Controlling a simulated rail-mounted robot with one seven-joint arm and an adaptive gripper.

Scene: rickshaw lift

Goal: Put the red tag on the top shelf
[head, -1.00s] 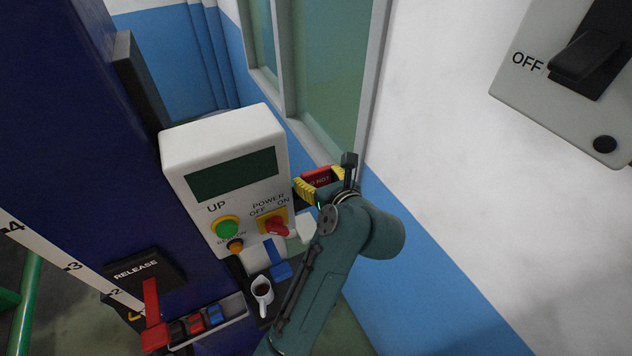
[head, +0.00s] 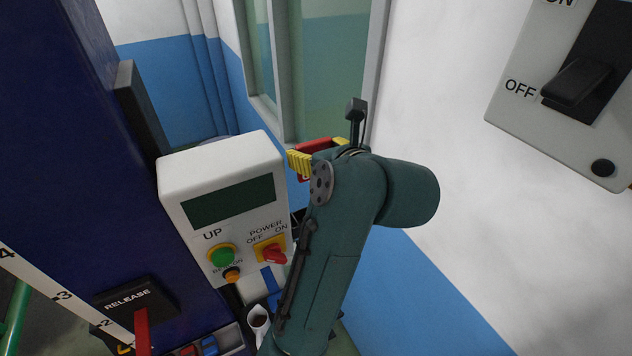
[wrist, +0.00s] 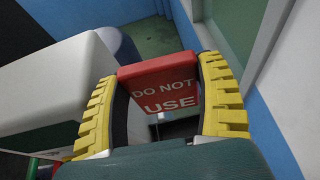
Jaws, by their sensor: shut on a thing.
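The red tag (wrist: 160,82) reads "DO NOT USE" in white letters in the wrist view. My gripper (wrist: 158,80) has its two yellow ribbed fingers closed against the tag's left and right sides. In the head view my gripper (head: 318,158) is beside the upper right of the white control box, near the window, with part of the red tag (head: 316,146) showing between the fingers. My arm hides much of the tag there. I cannot make out the top shelf in either view.
The white control box (head: 215,160) with green, orange and red controls stands left of my arm on the dark blue column (head: 70,140). A white cup (head: 258,322) is below it. A window (head: 325,70) and wall are behind and right.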

